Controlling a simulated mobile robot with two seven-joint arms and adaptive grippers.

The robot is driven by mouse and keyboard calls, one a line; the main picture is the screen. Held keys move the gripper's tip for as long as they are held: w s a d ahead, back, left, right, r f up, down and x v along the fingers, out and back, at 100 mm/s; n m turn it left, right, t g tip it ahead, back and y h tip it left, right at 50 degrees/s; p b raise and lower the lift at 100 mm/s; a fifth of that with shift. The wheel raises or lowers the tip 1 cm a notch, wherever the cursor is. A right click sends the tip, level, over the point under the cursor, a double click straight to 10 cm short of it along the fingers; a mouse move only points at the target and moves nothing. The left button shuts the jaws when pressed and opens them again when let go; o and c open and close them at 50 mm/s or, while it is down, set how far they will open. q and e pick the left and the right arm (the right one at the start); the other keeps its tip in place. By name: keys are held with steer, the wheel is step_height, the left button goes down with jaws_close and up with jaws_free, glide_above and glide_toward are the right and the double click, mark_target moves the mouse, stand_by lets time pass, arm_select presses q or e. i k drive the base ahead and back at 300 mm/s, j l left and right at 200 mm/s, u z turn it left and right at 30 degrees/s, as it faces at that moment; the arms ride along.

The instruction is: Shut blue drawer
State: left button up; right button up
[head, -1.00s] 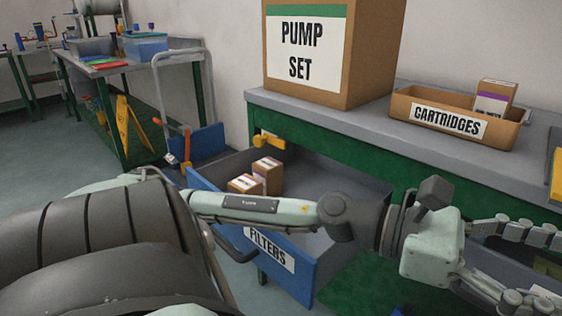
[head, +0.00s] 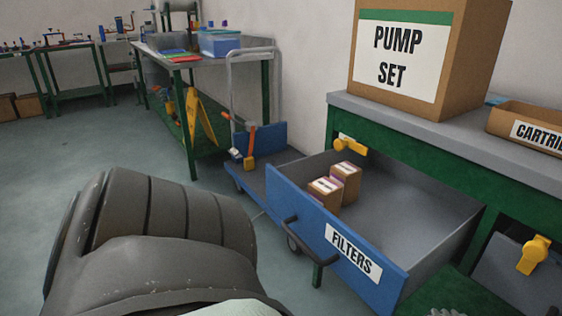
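The blue drawer (head: 282,207) is pulled out from the green bench. Its blue front has a FILTERS label (head: 353,252) and a dark bar handle (head: 303,240). Two small brown boxes (head: 345,178) lie inside toward the left; the rest of its grey floor is bare. My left arm fills the lower left and runs out of the bottom of the picture. A small grey jointed tip shows at the bottom edge, right of the drawer front; it looks like a gripper finger, but its opening is hidden.
The bench top (head: 420,120) carries a PUMP SET box (head: 400,55) and a CARTRIDGES box (head: 540,138). A yellow latch (head: 352,144) sits above the drawer and another yellow handle (head: 534,254) is at right. A blue trolley (head: 262,140) stands behind the drawer. Floor (head: 60,160) at left is clear.

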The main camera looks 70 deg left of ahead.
mark_target(404, 224)
steer(key=k+j+u, duration=0.3)
steer(key=k+j, duration=0.15)
steer(key=j, duration=0.8)
steer(key=k+j+u, duration=0.1)
steer(key=j, duration=0.4)
